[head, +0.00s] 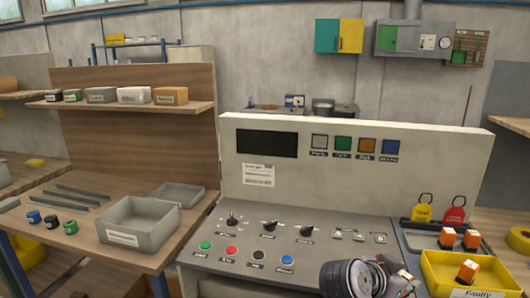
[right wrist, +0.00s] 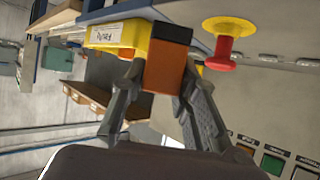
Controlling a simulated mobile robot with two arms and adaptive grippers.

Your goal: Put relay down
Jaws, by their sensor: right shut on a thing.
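My right gripper (head: 400,272) is at the bottom of the head view, left of the yellow bin. In the right wrist view my right gripper (right wrist: 160,75) is shut on an orange relay (right wrist: 164,67) with a dark top. The held relay cannot be made out in the head view. A yellow bin (head: 432,271) labelled "Faulty" has one orange-and-white relay (head: 467,271) in it. Two more relays, one (head: 447,238) and another (head: 471,240), stand at the bin's back. My left gripper is not in view.
A red button on a yellow base (right wrist: 221,48) is close to the held relay in the right wrist view. The control panel (head: 300,250) is left of the bin. A grey tray (head: 137,222) is on the left bench.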

